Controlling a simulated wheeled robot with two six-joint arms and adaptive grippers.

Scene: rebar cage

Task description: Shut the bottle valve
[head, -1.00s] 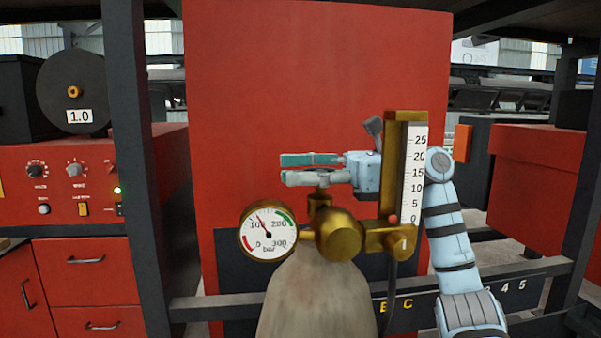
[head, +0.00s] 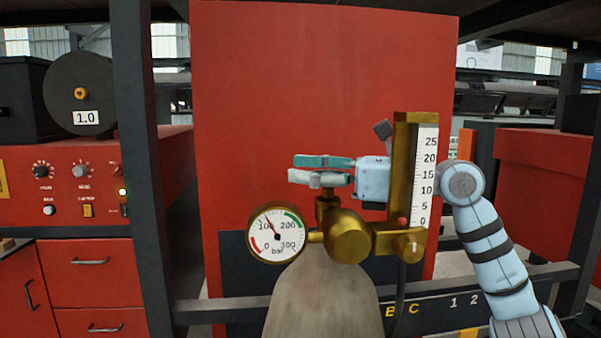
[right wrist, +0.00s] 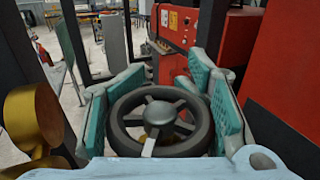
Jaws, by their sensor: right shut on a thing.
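The grey gas bottle (head: 322,300) stands upright in front, with a brass regulator (head: 349,236) at its top. A brass valve stem (head: 327,207) rises behind the regulator. The dark spoked valve handwheel (right wrist: 160,145) shows in the right wrist view, and is mostly hidden in the head view. My right gripper (head: 305,169) reaches in from the right above the stem. In the right wrist view its teal-padded fingers (right wrist: 158,100) are shut on the handwheel, one on either side of the rim. My left gripper is in neither view.
A round pressure gauge (head: 276,233) sits left of the regulator, its needle a little above 100 bar. A tall flow scale (head: 426,180) stands right of it, close to my right arm. A red cabinet panel (head: 300,80) is behind. A dark post (head: 145,180) stands left.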

